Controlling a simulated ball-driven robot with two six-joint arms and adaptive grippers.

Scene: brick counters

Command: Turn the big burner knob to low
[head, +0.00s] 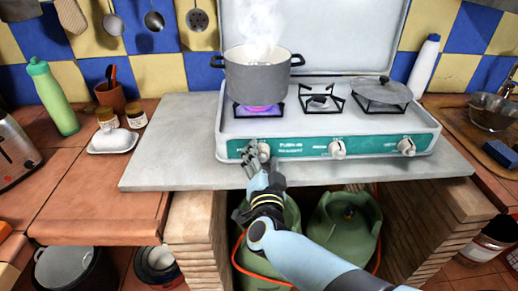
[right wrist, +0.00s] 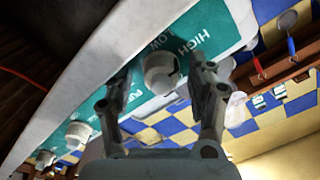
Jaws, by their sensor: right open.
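The leftmost white burner knob is on the green front panel (head: 300,148) of the stove; in the head view my right gripper mostly covers it. In the right wrist view this knob (right wrist: 160,74) sits between the open fingers of my right gripper (right wrist: 162,90), one finger to each side. I cannot tell whether they touch it. The words HIGH and LOW show on the panel beside it. In the head view my right gripper (head: 257,154) is at the panel below the lit left burner (head: 258,109). My left gripper is not in view.
A steaming grey pot (head: 262,78) stands on the lit burner. The middle knob (head: 338,149) and right knob (head: 406,146) are farther along the panel. Green gas bottles (head: 343,222) stand under the counter slab (head: 180,140).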

